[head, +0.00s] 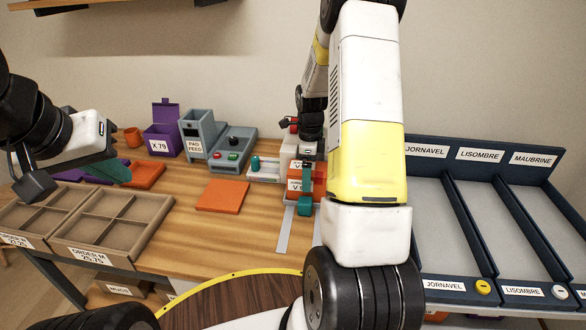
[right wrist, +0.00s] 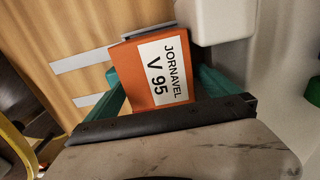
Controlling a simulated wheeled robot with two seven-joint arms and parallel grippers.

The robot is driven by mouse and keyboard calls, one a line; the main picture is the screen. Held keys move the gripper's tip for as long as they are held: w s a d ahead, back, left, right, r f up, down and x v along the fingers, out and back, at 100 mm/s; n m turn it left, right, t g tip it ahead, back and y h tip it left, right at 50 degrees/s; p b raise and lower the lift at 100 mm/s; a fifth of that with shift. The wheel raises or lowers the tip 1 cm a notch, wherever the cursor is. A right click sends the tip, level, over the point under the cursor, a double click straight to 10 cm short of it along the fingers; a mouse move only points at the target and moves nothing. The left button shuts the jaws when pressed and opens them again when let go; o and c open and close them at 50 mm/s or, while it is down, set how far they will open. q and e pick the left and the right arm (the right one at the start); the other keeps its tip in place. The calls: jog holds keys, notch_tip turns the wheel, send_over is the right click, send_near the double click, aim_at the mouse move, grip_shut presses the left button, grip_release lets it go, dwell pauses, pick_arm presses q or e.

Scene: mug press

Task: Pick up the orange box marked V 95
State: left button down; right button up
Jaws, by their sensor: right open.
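The orange box (right wrist: 125,72) with a white label reading JORNAVEL V 95 fills the middle of the right wrist view. It stands between the two teal fingers of my right gripper (right wrist: 163,88), which is open around it. In the head view the orange box (head: 316,182) shows beside my right arm, with white labels and a teal finger at its front; my arm hides part of it. My left gripper (head: 108,172) is at the left above the table, far from the box; its finger opening is unclear.
An orange mat (head: 222,196) lies on the wooden table. The grey pad feeder (head: 196,130), a grey unit with buttons (head: 233,150) and a purple X 79 bin (head: 160,140) stand behind. Order trays (head: 110,225) are left; dark labelled racks (head: 480,215) are right.

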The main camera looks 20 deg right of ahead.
jog(key=shift+c, duration=0.2)
jog(key=c, duration=1.7)
jog(key=shift+r, duration=0.15)
